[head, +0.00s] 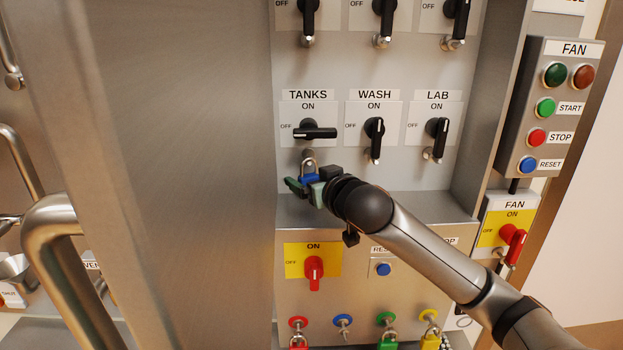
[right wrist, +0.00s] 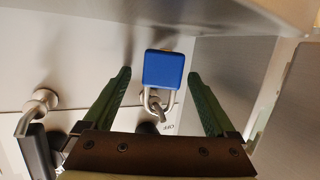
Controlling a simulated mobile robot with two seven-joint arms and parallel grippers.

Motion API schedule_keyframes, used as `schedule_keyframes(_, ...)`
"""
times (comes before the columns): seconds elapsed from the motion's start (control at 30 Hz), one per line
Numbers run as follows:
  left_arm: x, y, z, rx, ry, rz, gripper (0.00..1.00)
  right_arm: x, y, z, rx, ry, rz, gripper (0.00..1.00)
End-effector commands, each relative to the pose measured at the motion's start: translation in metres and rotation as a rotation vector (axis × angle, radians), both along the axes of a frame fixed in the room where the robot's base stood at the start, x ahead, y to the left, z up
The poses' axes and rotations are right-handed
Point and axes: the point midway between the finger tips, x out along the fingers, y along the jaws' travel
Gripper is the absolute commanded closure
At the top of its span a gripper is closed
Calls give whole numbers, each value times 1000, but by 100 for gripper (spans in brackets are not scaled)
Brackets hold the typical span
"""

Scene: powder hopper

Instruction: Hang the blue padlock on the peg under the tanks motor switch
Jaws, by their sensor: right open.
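The blue padlock (head: 309,178) is upright under the TANKS motor switch (head: 315,132), whose black handle lies horizontal. Its metal shackle points up and appears looped over the peg (right wrist: 159,106) there, as the right wrist view also suggests. In that view the blue body (right wrist: 163,70) sits between the two green fingers, with a gap on each side. My right gripper (head: 304,189) is open around the padlock, not clamped on it, and partly hides it in the head view. My left gripper is not in view.
Lower down, red (head: 298,341), green (head: 388,340) and yellow (head: 430,340) padlocks hang from coloured holders; the blue holder (head: 343,321) shows no padlock. A steel door (head: 175,150) stands close on the left. A ledge (head: 400,206) runs below the padlock. The WASH (head: 374,128) switch is beside TANKS.

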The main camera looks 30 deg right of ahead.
Motion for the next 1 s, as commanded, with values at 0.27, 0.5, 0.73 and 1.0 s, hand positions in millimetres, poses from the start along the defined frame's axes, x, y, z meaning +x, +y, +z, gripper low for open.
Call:
schedule_keyframes(0.27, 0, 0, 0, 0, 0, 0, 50, -2, 0, 0, 0, 1, 0, 9)
schedule_keyframes(0.5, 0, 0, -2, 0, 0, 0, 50, -30, 6, 7, -2, 1, 3, 9)
schedule_keyframes(0.73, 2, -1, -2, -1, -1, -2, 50, -71, 14, 18, -1, 0, 2, 9)
schedule_keyframes(1.0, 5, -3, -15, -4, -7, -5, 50, -97, 19, 23, 3, -7, -2, 9)
